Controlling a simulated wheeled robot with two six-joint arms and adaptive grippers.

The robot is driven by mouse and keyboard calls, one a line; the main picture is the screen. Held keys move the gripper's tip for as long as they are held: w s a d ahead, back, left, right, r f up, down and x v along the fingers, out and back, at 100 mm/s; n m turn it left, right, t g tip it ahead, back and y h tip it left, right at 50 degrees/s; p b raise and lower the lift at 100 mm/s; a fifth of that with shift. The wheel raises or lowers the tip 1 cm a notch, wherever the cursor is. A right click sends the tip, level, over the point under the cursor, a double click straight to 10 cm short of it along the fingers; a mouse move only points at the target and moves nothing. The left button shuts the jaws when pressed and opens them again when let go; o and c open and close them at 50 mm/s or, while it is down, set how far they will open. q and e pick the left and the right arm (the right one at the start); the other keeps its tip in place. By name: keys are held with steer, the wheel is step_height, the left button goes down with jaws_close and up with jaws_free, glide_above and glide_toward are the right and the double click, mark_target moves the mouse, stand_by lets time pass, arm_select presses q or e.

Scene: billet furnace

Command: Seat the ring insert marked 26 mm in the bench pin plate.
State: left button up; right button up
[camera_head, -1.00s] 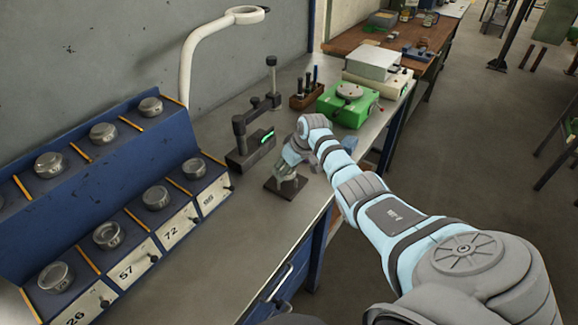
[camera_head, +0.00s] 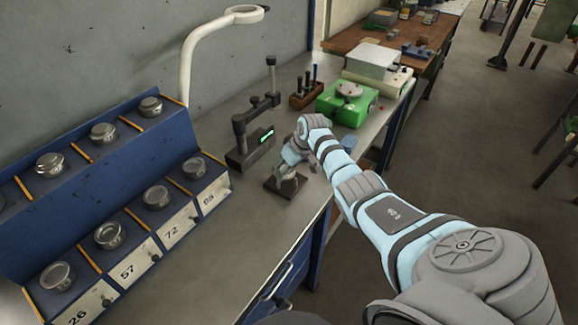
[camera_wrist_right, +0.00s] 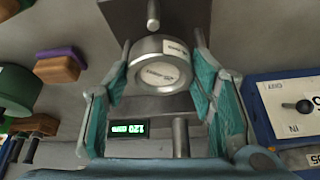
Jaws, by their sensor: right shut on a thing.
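My right gripper (camera_head: 290,166) is over the dark bench pin plate (camera_head: 272,186) near the bench's front edge. In the right wrist view my right gripper (camera_wrist_right: 160,62) has its green-padded fingers on both sides of a silver ring insert (camera_wrist_right: 160,78). The insert has a pale face and a side label, both too small to read. The dark plate (camera_wrist_right: 190,14) with an upright pin (camera_wrist_right: 152,14) shows just beyond the insert. I cannot tell whether the insert touches the plate or a pin. My left gripper is in neither view.
A blue rack (camera_head: 130,170) at left holds several silver inserts above labels, including 26 (camera_head: 77,317) and 57. A gauge stand (camera_head: 250,150) with a green display stands close behind the plate. A green device (camera_head: 347,105) is further back. Bare bench lies between rack and plate.

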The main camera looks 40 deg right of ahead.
steer(key=shift+s+a+f+b, duration=0.15)
steer(key=shift+a+f+b, duration=0.05)
steer(key=shift+f+b, duration=0.2)
steer(key=shift+s+a+f, duration=0.1)
steer(key=shift+s+f, duration=0.1)
steer(key=shift+f, duration=0.1)
steer(key=shift+s+f, duration=0.1)
steer(key=shift+f, duration=0.05)
steer(key=o, duration=1.4)
steer(key=shift+a, duration=0.1)
steer(key=shift+w+f, duration=0.15)
steer(key=shift+w, duration=0.3)
steer(key=shift+w+d, duration=0.1)
steer(key=shift+d, duration=0.3)
steer(key=shift+w+a, duration=0.1)
steer(key=shift+w, duration=0.05)
